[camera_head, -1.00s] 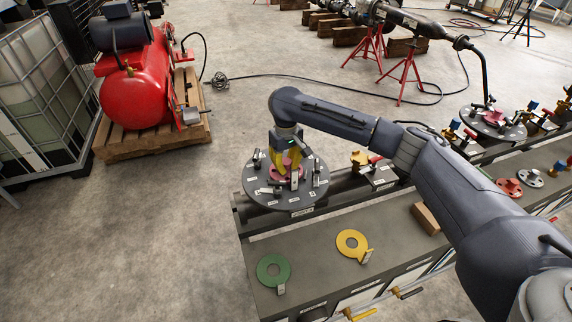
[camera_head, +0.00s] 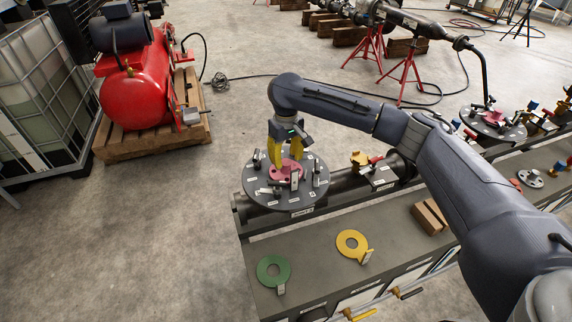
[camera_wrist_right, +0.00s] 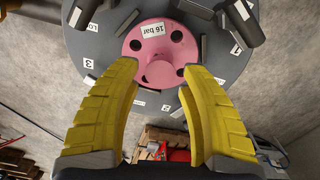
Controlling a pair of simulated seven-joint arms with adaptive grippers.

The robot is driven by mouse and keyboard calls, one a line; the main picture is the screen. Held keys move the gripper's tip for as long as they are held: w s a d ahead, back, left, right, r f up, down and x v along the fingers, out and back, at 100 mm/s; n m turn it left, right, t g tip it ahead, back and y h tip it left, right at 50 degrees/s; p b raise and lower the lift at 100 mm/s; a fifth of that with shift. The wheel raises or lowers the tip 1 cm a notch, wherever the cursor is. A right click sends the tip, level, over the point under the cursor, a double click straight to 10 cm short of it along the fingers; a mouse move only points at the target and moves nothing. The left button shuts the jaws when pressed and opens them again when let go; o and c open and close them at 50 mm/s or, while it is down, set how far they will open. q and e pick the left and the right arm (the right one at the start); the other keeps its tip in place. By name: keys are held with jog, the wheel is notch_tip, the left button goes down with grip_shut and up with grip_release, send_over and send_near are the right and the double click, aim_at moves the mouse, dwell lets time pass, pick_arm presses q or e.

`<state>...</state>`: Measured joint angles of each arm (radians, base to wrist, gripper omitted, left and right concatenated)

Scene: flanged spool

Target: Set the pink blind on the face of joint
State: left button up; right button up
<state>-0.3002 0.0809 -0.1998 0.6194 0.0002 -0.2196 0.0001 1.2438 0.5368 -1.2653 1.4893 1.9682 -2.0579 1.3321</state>
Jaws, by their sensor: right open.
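The pink blind (camera_head: 281,172) lies on the dark round face of the joint (camera_head: 262,198), near its middle. In the right wrist view the pink blind (camera_wrist_right: 152,50) shows a "16 bar" label and dark holes, with the joint face (camera_wrist_right: 95,30) around it. My right gripper (camera_head: 288,164) is open just above the blind, with its yellow fingers apart. In the right wrist view the fingertips (camera_wrist_right: 163,72) stand on either side of the blind's near end, with gaps to it. Whether the blind lies flat all round cannot be told. My left gripper is not in view.
Dark clamps stand around the joint face. A green ring (camera_head: 268,279) and a yellow ring (camera_head: 349,254) lie on the bench (camera_head: 318,270), with a wooden block (camera_head: 428,217) to the right. A second round face (camera_head: 490,126) stands farther right.

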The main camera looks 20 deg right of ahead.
aim_at(286, 162)
notch_tip(286, 162, up, 8)
jog(key=shift+r, duration=0.2)
dwell(0.5)
